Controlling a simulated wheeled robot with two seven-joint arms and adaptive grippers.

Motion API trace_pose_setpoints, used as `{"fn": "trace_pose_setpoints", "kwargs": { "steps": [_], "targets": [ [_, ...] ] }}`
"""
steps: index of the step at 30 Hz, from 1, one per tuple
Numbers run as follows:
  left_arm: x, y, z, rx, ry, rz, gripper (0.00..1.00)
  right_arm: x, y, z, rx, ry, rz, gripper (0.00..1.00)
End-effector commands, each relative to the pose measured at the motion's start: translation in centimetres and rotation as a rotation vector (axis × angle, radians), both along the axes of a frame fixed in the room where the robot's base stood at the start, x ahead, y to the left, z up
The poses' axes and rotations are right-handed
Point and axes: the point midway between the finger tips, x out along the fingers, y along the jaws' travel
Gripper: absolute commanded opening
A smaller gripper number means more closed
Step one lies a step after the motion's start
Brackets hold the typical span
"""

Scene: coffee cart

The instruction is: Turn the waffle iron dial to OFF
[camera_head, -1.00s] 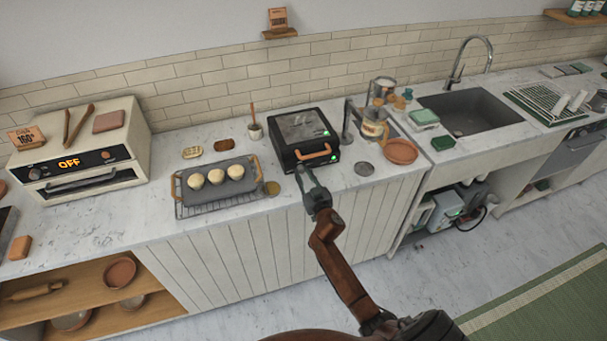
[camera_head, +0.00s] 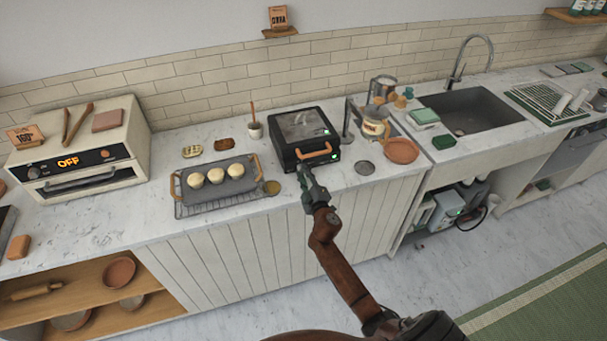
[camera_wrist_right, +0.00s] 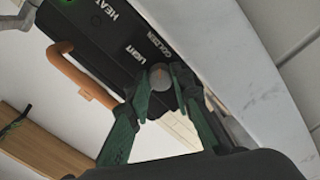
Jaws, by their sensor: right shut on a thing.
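The black waffle iron (camera_head: 292,128) sits on the counter with its lid down, a brown handle (camera_head: 315,153) at the front and small green lights lit at its right side. In the right wrist view its dark front panel (camera_wrist_right: 112,38) shows the words HEAT, LIGHT and GOLDEN. The round grey dial (camera_wrist_right: 160,76) is beside GOLDEN; I cannot make out a pointer on it or an OFF mark. My right gripper (camera_head: 303,172) is at the iron's front left corner, its green fingers (camera_wrist_right: 158,86) shut on the dial from both sides. My left gripper is out of view.
A rack with a grey tray (camera_head: 238,187) and pale round pieces stands left of the iron. A jug (camera_head: 375,127) and a terracotta dish (camera_head: 402,151) are to its right. The oven (camera_head: 82,150) at far left displays OFF. The counter edge runs below my gripper.

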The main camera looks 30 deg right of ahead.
Motion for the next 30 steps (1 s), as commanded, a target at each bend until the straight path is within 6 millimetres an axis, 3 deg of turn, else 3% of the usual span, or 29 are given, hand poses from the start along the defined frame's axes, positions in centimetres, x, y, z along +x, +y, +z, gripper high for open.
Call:
{"fn": "trace_pose_setpoints", "kwargs": {
  "steps": [30],
  "targets": [
    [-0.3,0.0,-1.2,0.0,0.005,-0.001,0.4,0.0,0.1,-0.2,-0.94,0.228,0.002,0.0]
  ]
}}
